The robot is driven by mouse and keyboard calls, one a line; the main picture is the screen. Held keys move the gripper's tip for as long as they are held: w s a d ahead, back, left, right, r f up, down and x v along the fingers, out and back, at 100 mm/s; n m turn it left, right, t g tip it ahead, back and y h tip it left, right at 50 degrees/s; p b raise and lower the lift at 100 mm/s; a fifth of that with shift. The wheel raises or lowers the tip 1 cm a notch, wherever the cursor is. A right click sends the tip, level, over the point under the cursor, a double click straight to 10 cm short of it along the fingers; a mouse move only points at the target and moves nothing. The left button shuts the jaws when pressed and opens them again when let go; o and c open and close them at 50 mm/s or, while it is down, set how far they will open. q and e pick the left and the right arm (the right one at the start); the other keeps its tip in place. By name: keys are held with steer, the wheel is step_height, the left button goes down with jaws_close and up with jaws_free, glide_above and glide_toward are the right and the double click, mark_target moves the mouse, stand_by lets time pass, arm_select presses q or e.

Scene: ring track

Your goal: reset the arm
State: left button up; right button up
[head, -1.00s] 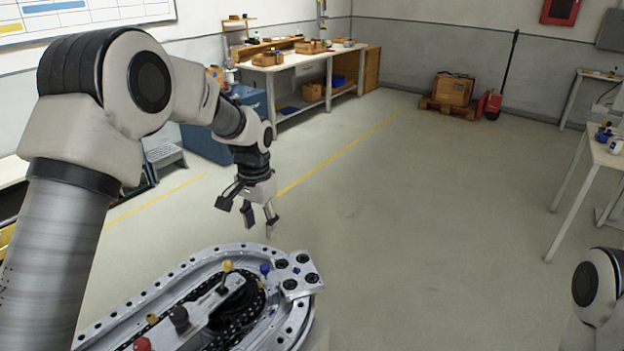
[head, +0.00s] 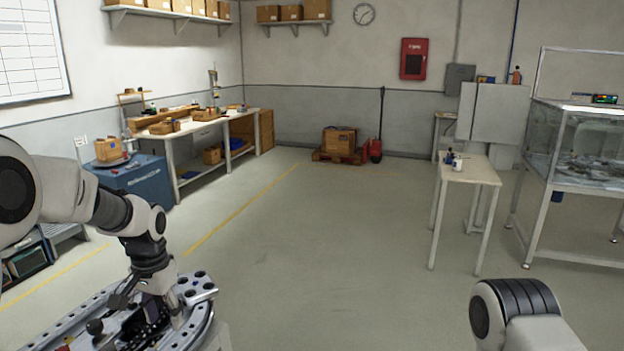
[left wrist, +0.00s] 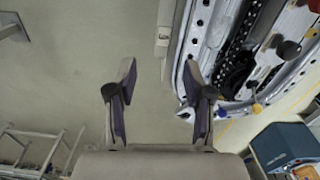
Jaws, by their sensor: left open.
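My left gripper (head: 165,312) hangs at the lower left of the head view, fingers down, overlapping the metal ring track (head: 72,314) in the picture. In the left wrist view the two fingers of my left gripper (left wrist: 160,82) are wide apart with only bare floor between them. The ring track also fills the upper right of that view (left wrist: 200,48), to the right of the fingers. A black knob (left wrist: 288,50) and a yellow knob (left wrist: 257,108) show on it. My right arm shows only as a link at the lower right; its gripper is out of view.
A blue cabinet (head: 140,185) and a long workbench (head: 185,142) stand along the left wall. A small white table (head: 470,170) and a glass tank (head: 585,150) stand at the right. A box on a pallet (head: 338,142) is at the back. The middle floor is clear.

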arm_select(q)
steer(key=s+f+g+b, duration=0.1)
steer(key=s+f+g, duration=0.3)
steer(key=f, duration=1)
steer(key=s+d+f+n+b, duration=0.1)
steer(key=s+f, duration=0.6)
steer(key=s, duration=0.5)
steer(key=s+d+f+b, duration=0.1)
steer(key=s+d+f, duration=0.1)
steer(key=s+f, duration=0.7)
steer(key=s+d+f+n+b, duration=0.1)
steer(key=s+f, duration=0.4)
steer(key=s, duration=0.9)
steer(key=w+t, duration=0.2)
steer(key=w, duration=0.1)
steer(key=w+n+t, duration=0.1)
steer(key=t, duration=0.1)
steer(key=shift+w+d+r, duration=0.1)
steer(key=shift+w+r, duration=0.15)
steer(key=shift+r, duration=0.1)
arm_select(e)
step_height(320, 180, down, 4)
steer(key=shift+r, duration=0.1)
